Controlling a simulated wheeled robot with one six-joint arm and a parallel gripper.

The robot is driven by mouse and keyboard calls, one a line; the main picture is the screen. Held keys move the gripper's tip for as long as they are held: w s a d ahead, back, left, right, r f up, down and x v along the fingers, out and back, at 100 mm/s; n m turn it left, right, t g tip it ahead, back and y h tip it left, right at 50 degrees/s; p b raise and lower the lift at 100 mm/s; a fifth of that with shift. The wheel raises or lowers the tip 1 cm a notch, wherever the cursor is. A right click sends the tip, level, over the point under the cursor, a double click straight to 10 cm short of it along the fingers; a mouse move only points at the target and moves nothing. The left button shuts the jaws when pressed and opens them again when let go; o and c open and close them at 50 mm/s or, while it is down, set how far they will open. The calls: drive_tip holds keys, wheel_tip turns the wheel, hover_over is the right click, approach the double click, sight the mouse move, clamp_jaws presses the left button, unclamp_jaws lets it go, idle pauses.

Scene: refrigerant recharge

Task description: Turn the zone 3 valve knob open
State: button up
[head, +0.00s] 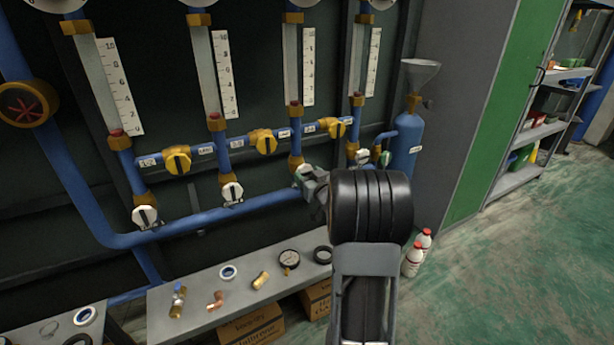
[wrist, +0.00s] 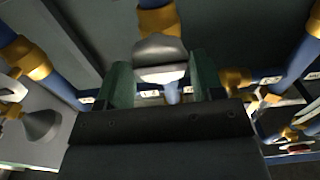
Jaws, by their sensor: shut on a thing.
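A row of white valve knobs sits on the lower blue pipework in the head view: the first (head: 145,215), the second (head: 232,192), the third (head: 304,170) and one more (head: 362,157) at the right. My gripper (head: 313,182) is at the third knob from the left, which it partly hides. In the wrist view the white and grey knob (wrist: 160,60) sits between the two green fingers of my gripper (wrist: 162,84), below a yellow fitting. The fingers are shut on this knob. The labels are too small to read, so the zone number cannot be told.
Yellow valves (head: 178,160) line the pipe above the knobs, under gauge tubes with scales. A blue cylinder (head: 405,140) with a funnel (head: 420,72) stands at the right. A bench (head: 225,320) below holds loose fittings. Green floor (head: 520,260) at the right is clear.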

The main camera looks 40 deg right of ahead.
drive_tip(key=shift+f+n+b, duration=0.2)
drive_tip(key=shift+n+b, duration=0.5)
drive_tip(key=shift+b, duration=0.15)
drive_tip(key=shift+n+b, duration=0.8)
drive_tip(key=shift+b, duration=0.05)
drive_tip(key=shift+r+n+b, duration=0.15)
drive_tip(key=shift+n+b, duration=0.3)
drive_tip(key=shift+n, duration=0.35)
drive_tip(key=shift+n, duration=2.2)
